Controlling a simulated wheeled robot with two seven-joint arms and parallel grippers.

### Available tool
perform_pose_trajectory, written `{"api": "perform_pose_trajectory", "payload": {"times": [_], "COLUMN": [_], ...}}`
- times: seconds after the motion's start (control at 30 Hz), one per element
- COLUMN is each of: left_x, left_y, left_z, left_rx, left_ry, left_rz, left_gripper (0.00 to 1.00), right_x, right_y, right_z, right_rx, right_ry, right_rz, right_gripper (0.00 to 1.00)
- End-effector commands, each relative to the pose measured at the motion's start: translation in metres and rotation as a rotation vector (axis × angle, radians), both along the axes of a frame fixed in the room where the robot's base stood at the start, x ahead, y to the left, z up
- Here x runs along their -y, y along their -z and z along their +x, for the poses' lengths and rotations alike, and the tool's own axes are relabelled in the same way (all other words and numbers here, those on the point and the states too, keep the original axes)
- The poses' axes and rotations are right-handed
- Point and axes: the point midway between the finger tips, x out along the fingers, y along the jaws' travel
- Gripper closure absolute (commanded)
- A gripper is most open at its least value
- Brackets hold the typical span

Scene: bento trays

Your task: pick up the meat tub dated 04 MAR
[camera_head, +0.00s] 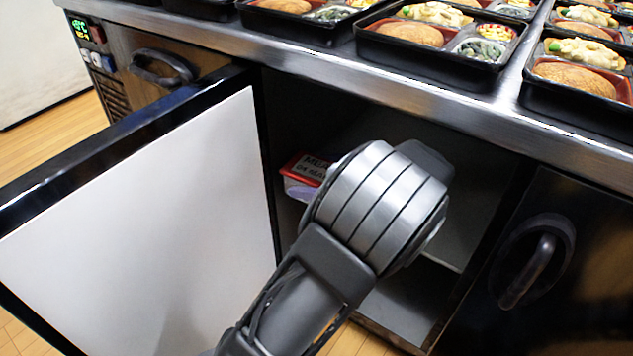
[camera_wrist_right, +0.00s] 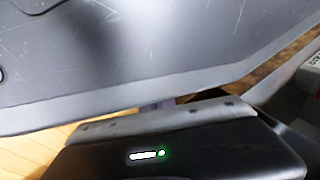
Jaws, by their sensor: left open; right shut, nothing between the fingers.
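A tub with a red lid (camera_head: 296,165) sits inside the open cabinet, on a shelf, left of my left arm's wrist. Its dark lid label shows a lower line that seems to begin "04 MA"; the rest is covered by my wrist. The tub's side looks pale and its contents are not clear. My left gripper (camera_head: 428,160) reaches into the cabinet opening; only a dark part shows past the wrist, and its fingertips are hidden. My right gripper's fingers do not show in either view.
The cabinet door (camera_head: 150,235) stands open at left, close to my left arm. A steel counter edge (camera_head: 330,72) runs above the opening, with filled bento trays (camera_head: 430,62) on it. A closed door with a handle (camera_head: 530,270) is at right.

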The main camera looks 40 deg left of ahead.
Motion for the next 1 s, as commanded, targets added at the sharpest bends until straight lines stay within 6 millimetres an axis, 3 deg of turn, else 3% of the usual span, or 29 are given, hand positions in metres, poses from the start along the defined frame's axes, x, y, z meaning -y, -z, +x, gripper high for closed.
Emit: {"api": "perform_pose_trajectory", "payload": {"times": [0.37,1.0], "left_x": [0.0004,0.0004], "left_y": [-0.0001,-0.0001], "left_z": [0.0,0.0], "left_rx": [0.0,0.0], "left_ry": [0.0,0.0], "left_rz": [0.0,0.0], "left_gripper": [0.02,0.54], "right_x": [0.0001,0.0], "right_y": [0.0,0.0001], "right_z": [-0.0001,-0.0002], "right_rx": [0.0,0.0], "right_ry": [0.0,0.0], "right_rz": [0.0,0.0], "right_gripper": [1.0,1.0]}}
